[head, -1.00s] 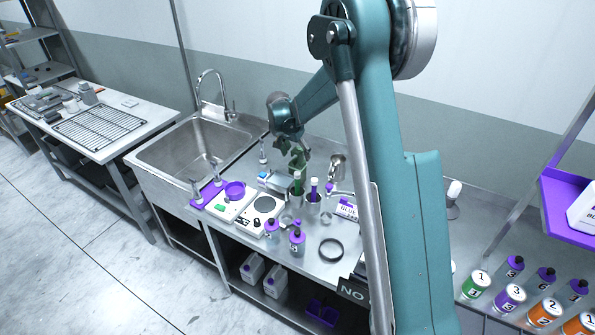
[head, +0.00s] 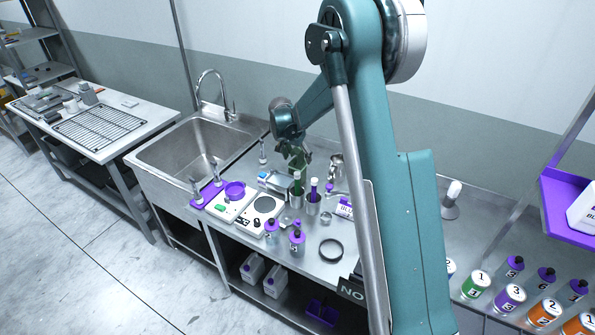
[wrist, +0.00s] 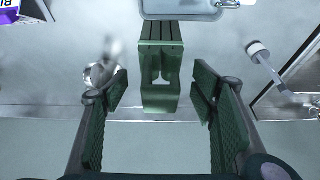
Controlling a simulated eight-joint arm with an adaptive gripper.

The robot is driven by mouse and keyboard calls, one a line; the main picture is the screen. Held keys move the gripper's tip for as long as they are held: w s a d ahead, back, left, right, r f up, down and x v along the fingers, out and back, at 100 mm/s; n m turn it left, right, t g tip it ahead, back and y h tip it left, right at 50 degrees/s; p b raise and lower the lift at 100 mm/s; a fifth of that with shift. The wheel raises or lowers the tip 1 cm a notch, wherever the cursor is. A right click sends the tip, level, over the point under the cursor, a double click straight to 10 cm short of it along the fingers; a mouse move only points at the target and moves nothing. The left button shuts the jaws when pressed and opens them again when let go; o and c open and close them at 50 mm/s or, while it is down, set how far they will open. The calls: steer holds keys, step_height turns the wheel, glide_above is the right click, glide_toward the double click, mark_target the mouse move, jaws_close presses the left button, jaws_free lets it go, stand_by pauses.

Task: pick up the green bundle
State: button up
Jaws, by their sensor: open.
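The green bundle (wrist: 161,75) shows in the wrist view as a dark green block with grooved strips along its top and a gap in its lower face. It lies just past the fingertips, in line with the space between them. My gripper (wrist: 160,97) is open, with one dark green finger pad on each side and clear space between each pad and the bundle. In the head view my gripper (head: 296,160) hangs over the back of the steel counter, and I cannot clearly separate the bundle from it there.
A metal tray (wrist: 182,9) sits beyond the bundle. Steel cups with a purple-topped item (head: 313,188), purple-capped bottles (head: 297,240), a hotplate (head: 262,209) and a black ring (head: 331,250) crowd the counter (head: 312,268). The sink (head: 190,155) is to the left.

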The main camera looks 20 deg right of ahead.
steer(key=shift+x, duration=2.6)
steer(key=shift+w, duration=0.1)
steer(key=c, duration=1)
